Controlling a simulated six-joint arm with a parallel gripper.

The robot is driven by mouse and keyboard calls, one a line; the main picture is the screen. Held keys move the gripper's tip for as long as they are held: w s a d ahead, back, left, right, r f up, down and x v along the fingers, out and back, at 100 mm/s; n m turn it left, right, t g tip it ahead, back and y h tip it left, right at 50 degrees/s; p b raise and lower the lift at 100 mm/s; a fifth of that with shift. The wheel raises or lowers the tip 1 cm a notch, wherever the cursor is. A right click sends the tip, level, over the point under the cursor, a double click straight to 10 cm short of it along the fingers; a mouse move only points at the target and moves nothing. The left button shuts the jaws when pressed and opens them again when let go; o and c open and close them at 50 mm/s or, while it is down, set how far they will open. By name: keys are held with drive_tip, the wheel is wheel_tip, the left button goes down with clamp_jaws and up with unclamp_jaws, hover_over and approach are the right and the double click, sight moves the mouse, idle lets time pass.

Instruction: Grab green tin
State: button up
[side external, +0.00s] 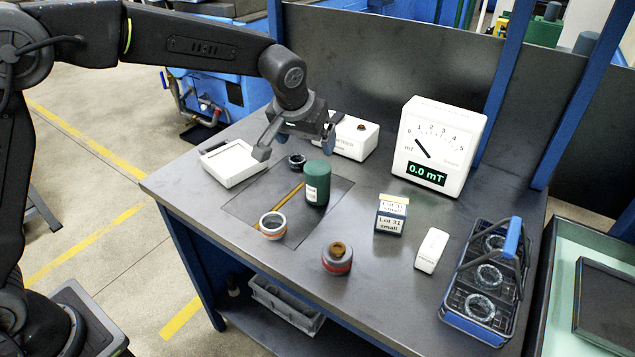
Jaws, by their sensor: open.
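The green tin (317,184) is a dark green cylinder with a white label. It stands upright on a dark inset area of the workbench. My gripper (296,146) is open and empty, with its fingers spread. It is above and slightly left of the tin's top in the picture, apart from it as far as I can tell. One finger is over the white tray's right edge and the other is near the white box behind.
A white tray (232,165), dark ring (297,161), white-grey ring pot (273,226) and yellow pencil-like stick (293,191) lie near the tin. Further right are a red-banded pot (337,260), lot box (391,217), meter (438,146), small white block (431,250) and basket (484,290).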

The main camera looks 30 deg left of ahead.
sight(316, 168)
drive_tip(key=x, duration=0.7)
drive_tip(key=shift+f, duration=0.15)
drive_tip(key=shift+x, duration=2.85)
drive_tip(key=shift+w+d, duration=0.1)
drive_tip(key=shift+c, duration=0.2)
drive_tip(key=c, duration=1.1)
